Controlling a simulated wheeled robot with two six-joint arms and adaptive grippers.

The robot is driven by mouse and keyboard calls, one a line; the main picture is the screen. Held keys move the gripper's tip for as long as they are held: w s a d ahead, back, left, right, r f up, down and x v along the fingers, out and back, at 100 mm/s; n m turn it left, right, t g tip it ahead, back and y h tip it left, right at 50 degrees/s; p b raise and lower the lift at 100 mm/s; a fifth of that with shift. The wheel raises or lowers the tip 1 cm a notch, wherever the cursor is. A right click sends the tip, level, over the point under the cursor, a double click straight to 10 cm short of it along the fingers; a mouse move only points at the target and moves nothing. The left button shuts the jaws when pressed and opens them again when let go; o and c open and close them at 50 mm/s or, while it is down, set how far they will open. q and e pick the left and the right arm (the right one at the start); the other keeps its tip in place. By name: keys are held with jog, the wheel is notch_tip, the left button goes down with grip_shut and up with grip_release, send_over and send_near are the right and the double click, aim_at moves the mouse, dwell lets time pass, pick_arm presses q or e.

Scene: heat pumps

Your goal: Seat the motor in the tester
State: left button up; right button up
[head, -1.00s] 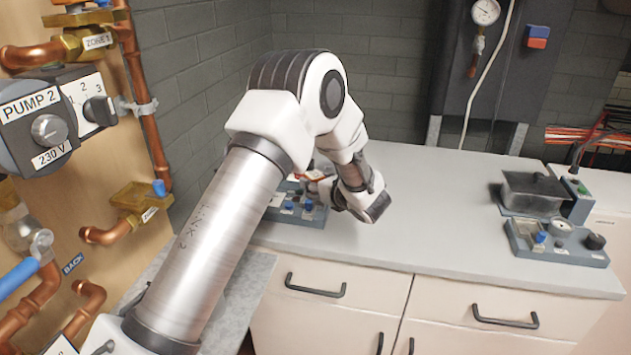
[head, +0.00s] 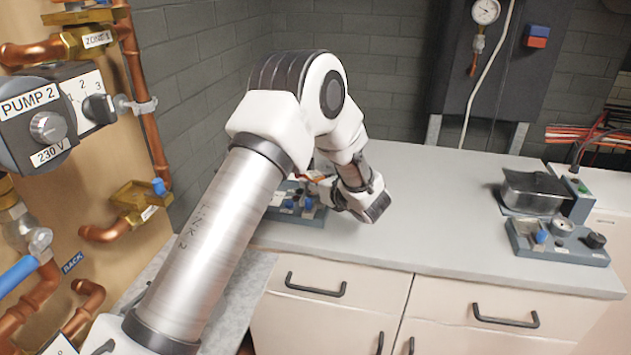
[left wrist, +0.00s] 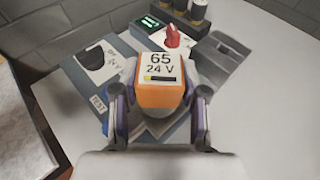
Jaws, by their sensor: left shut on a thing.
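My left gripper (left wrist: 160,104) is shut on the orange motor (left wrist: 160,97), whose white top label reads "65 24 V". A finger lies on each side of it. In the head view, the tester (head: 312,218) sits at the worktop's left end, partly behind my left arm. My right gripper is not in view.
The grey worktop (head: 440,215) is clear in the middle. A board with copper pipes and a pump (head: 40,125) stands close at the left. A brick wall is behind.

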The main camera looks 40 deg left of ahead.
pick_arm(q)
jog(key=shift+f+b, duration=0.35)
jog(key=shift+f, duration=0.15)
jog(key=o, duration=1.4)
jog(key=shift+c, duration=0.2)
jog(key=shift+d, duration=0.1)
jog(key=v, duration=1.2)
